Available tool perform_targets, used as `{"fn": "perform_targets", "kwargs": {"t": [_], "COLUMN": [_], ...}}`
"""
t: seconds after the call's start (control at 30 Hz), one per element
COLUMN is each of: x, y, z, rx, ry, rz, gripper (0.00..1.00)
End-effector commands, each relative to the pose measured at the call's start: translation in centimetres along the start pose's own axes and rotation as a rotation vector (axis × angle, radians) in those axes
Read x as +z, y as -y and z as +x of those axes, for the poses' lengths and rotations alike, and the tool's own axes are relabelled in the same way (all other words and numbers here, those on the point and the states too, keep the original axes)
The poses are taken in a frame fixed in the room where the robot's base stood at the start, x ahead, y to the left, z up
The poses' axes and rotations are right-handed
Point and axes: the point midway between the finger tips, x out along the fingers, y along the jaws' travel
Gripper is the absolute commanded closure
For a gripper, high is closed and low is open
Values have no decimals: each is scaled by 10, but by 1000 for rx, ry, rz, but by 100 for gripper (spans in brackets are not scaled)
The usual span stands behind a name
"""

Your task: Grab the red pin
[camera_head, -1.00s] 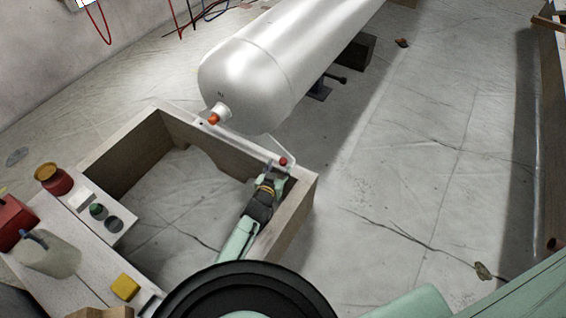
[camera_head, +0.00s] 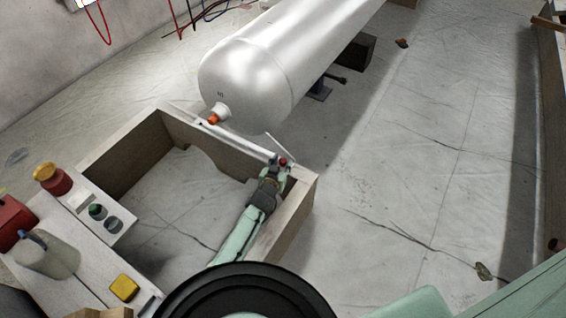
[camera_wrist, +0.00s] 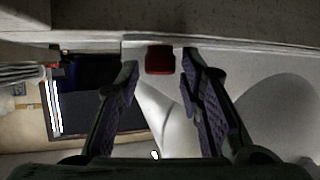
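The red pin (camera_head: 282,161) is a small red knob at the near right end of a white rail, by the corner of a wooden frame. In the wrist view the red pin (camera_wrist: 160,59) lies at the top middle, just beyond and between the fingertips. My gripper (camera_head: 276,170) reaches up to it from below in the head view. In the wrist view my gripper (camera_wrist: 160,70) is open, with a finger on each side and a gap between them. I cannot tell whether either finger touches the pin.
The wooden frame (camera_head: 298,205) surrounds my arm. A large white tank (camera_head: 275,65) with an orange-tipped nozzle (camera_head: 214,118) lies just behind the white rail (camera_head: 240,142). A red-and-yellow knob (camera_head: 50,178), a yellow block (camera_head: 124,287) and a jug (camera_head: 48,258) stand at left. The floor to the right is mostly clear.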

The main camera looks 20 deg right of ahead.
Motion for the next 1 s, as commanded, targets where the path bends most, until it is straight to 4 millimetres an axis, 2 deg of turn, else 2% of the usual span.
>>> {"fn": "perform_targets", "kwargs": {"t": [0.07, 0.47, 0.77, 1.0], "x": [0, 0, -1, -19], "y": [0, 0, 0, 0], "z": [0, 0, 0, -8], "rx": [0, 0, 0, 1], "ry": [0, 0, 0, -2], "rz": [0, 0, 0, 0], "gripper": [73, 100, 100, 100]}}
